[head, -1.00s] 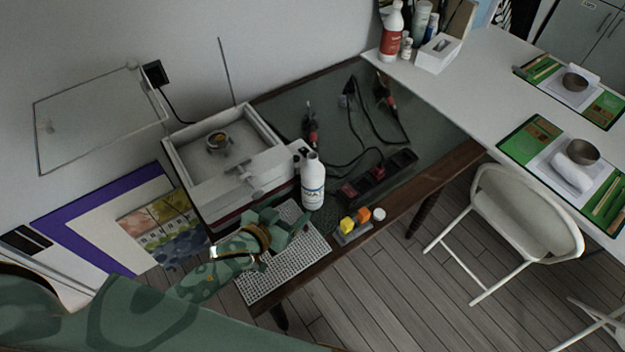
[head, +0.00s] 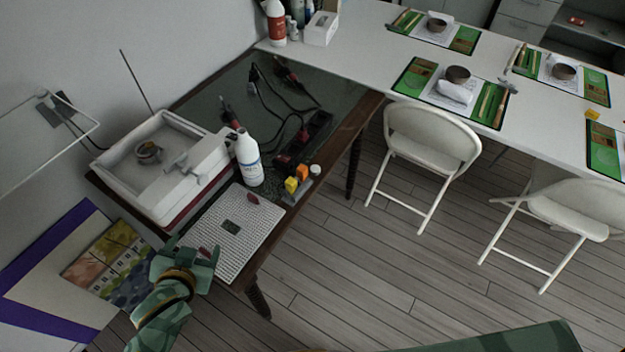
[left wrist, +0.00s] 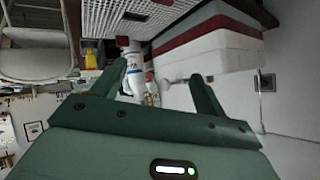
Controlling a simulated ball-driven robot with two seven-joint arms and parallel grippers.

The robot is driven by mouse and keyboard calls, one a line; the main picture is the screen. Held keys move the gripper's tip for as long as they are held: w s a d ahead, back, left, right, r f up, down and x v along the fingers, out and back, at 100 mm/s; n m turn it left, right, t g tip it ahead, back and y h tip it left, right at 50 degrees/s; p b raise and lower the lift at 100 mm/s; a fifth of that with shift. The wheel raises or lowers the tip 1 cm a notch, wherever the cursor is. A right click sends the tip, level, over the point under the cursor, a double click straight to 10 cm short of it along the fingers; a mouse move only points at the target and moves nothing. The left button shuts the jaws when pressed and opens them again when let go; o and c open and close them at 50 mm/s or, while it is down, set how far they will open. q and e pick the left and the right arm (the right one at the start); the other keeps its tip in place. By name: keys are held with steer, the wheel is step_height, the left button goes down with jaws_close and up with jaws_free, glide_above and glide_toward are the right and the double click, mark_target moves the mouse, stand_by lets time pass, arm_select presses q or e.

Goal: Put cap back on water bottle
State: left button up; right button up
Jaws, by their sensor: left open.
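The white water bottle (head: 248,160) with a dark-printed label stands upright on the dark workbench, beside the white box. It also shows in the left wrist view (left wrist: 133,66), between my fingers but farther off. A small white round piece (head: 315,170), which may be the cap, sits near the bench's front edge, right of the yellow and orange blocks. I cannot tell whether the bottle's mouth is bare. My left gripper (head: 191,254) is open and empty at the near left corner of the white grid mat, apart from the bottle.
The grid mat (head: 212,226) carries a dark plate (head: 231,227) and a reddish oval piece (head: 252,198). A white open box (head: 150,185) stands behind it. Yellow block (head: 291,184) and orange block (head: 303,171) sit right of the bottle. Tools with cords lie farther back.

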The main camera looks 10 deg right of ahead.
arm_select(q)
steer(key=s+a+r+m+g+y, duration=0.1)
steer(key=s+a+m+g+y, duration=0.2)
steer(key=s+a, duration=0.5)
steer(key=s+d+f+g+h, duration=0.15)
steer(key=s+f, duration=0.25)
steer(key=f, duration=0.4)
steer(key=s+d+f+g, duration=0.2)
steer(key=s+f+g, duration=0.15)
steer(key=f, duration=0.45)
steer(key=s+f+n+g+h, duration=0.1)
steer(key=s+f+n+g, duration=0.1)
steer(key=s+f, duration=1.7)
steer(key=shift+s+d+n+h, duration=0.35)
steer(key=shift+s+n, duration=0.45)
steer(key=shift+s, duration=0.35)
steer(key=shift+c, duration=0.2)
